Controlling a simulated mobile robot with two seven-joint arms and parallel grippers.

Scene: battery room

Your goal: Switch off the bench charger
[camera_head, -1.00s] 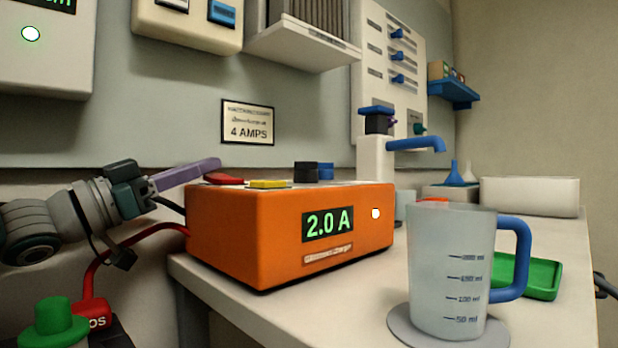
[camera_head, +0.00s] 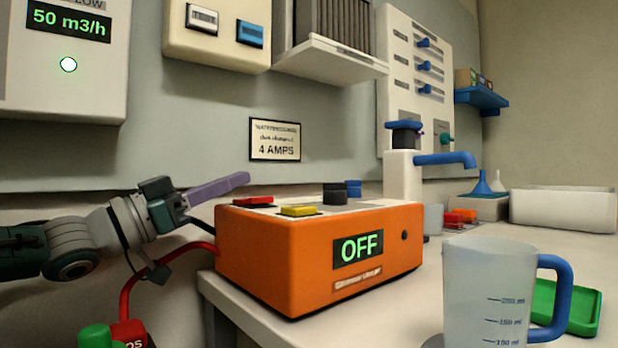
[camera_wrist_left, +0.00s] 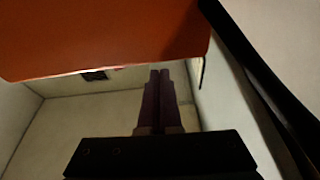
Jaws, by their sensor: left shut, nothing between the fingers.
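The bench charger (camera_head: 300,262) is an orange box on the bench, and its front display (camera_head: 358,249) reads OFF in green. The small round lamp (camera_head: 404,235) beside the display is dark. On its top are a red button (camera_head: 254,202), a yellow button (camera_head: 299,211), a black knob (camera_head: 335,194) and a blue knob (camera_head: 353,188). My left gripper (camera_head: 244,180) is shut and empty, with its purple fingers just above the red button; they look apart from it. The wrist view shows the shut fingers (camera_wrist_left: 160,75) beside the charger's orange body (camera_wrist_left: 100,35). My right gripper is out of view.
A measuring jug (camera_head: 485,295) with a blue handle stands at the bench's front right, beside a green tray (camera_head: 570,308). A tap (camera_head: 403,180) is behind the charger. A red cable (camera_head: 165,265) runs from the charger's left side. A sign (camera_head: 275,139) reads 4 AMPS.

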